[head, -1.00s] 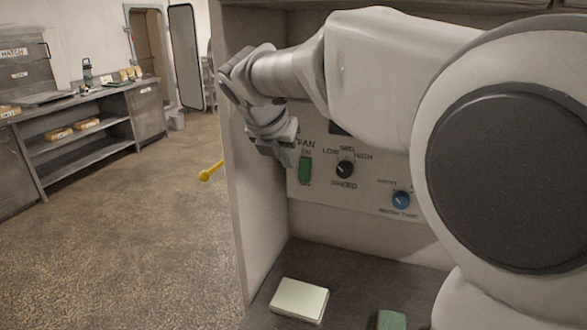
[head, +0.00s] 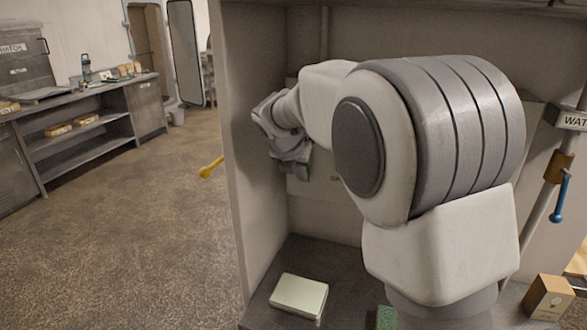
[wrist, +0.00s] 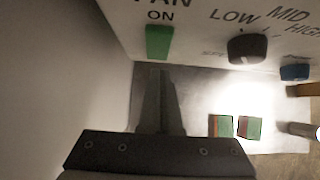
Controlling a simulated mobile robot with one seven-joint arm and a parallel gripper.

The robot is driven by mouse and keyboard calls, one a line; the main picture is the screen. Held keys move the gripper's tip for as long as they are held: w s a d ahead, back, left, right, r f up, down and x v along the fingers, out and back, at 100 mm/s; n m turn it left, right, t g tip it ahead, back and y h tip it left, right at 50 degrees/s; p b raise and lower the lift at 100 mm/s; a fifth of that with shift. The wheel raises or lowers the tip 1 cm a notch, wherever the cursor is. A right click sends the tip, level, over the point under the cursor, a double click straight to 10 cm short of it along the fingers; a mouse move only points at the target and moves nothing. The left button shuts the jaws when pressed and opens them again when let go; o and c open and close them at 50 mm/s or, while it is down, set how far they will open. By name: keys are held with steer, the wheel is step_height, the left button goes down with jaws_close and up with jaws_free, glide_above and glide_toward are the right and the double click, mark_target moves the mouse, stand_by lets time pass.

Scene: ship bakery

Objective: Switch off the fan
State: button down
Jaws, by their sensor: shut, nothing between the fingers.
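The fan's green rocker switch (wrist: 160,42) is on the pale control panel in the wrist view, with "ON" printed above it. My gripper (wrist: 160,72) is shut and empty, with its fingertips just below the switch's lower end in that view. Whether they touch it I cannot tell. My arm hides most of the panel there.
A black speed knob (wrist: 247,48) and a blue knob (wrist: 295,72) are right of the switch. The cabinet's left wall (head: 250,180) stands close beside my gripper. A pale pad (head: 299,296) lies on the counter. A blue-handled valve (head: 560,200) is at the right.

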steer(key=shift+w+d+f, duration=0.1)
steer(key=shift+w+d, duration=0.2)
steer(key=shift+w, duration=0.35)
steer(key=shift+w+d+f+t+b, duration=0.1)
steer(key=shift+w+t+b, duration=0.25)
steer(key=shift+b, duration=0.5)
steer(key=shift+s, duration=0.1)
steer(key=shift+r+p, duration=0.85)
steer(key=shift+p, duration=0.1)
